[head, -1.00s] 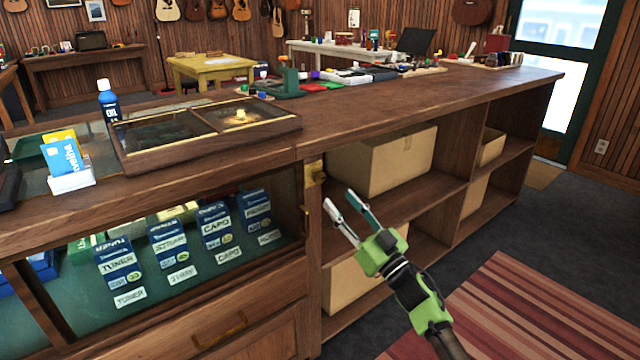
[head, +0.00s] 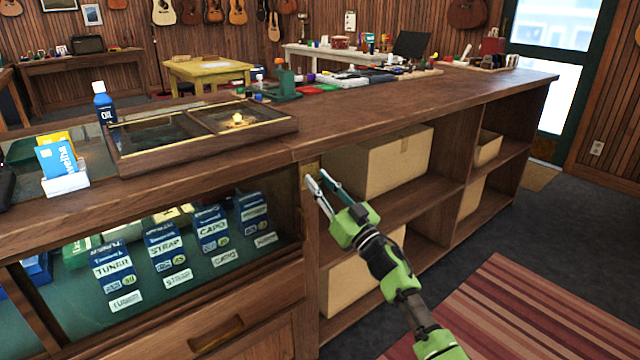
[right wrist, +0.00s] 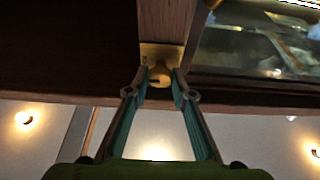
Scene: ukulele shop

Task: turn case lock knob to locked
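The brass lock plate (right wrist: 160,50) is on the wooden post of the display case (head: 285,270), just under the counter top. Its round knob (right wrist: 159,74) shows in the right wrist view. My right gripper (head: 317,178) is in front of the lock, its two fingertips apart on either side of the knob. A small gap seems to show at each side of the knob; contact is not clear. In the head view the fingers cover most of the plate and hide the knob. My left gripper is not in view.
The counter top (head: 400,110) overhangs just above my right gripper. Open shelves with cardboard boxes (head: 385,160) are to the right. Labelled boxes stand behind the case front. A blue bottle (head: 104,105) and a card holder (head: 66,184) are on top.

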